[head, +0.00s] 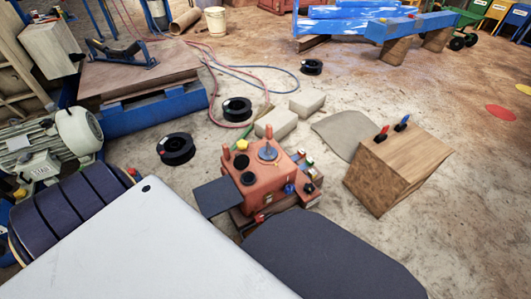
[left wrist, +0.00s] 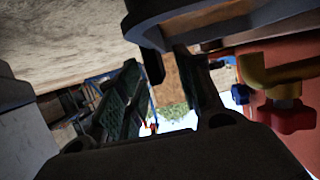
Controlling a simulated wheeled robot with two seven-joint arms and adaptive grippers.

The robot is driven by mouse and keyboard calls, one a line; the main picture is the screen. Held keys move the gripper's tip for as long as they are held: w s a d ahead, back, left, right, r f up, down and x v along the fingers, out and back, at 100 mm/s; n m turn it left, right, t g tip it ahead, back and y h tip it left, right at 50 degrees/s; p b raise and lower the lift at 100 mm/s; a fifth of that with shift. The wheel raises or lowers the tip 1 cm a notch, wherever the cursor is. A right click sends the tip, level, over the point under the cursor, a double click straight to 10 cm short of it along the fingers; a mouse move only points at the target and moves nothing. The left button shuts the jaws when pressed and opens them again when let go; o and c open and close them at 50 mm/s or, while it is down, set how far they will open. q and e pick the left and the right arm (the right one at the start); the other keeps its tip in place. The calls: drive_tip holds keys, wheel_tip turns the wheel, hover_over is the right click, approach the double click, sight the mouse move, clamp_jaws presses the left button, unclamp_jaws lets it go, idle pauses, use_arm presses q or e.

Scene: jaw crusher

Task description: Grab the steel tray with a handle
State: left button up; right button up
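I cannot make out a steel tray with a handle for certain in either view. My left gripper (left wrist: 165,85) shows in the left wrist view as two dark fingers apart, with a gap between them and nothing clearly held. A dark rounded part (left wrist: 215,22) hangs close above the fingers; I cannot tell what it belongs to. An orange-red body with a yellow fitting (left wrist: 280,72) and a red knob (left wrist: 288,115) is close at the right. Neither gripper shows in the head view.
In the head view a red control box (head: 268,172) stands mid-floor, with a wooden box (head: 395,165) to its right. Black spools (head: 176,148), grey blocks (head: 276,123) and hoses lie behind. A motor (head: 45,145) is at the left. The right floor is mostly clear.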

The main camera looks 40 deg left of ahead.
use_arm(q)
drive_tip(key=shift+w, duration=0.1)
idle(0.4)
clamp_jaws()
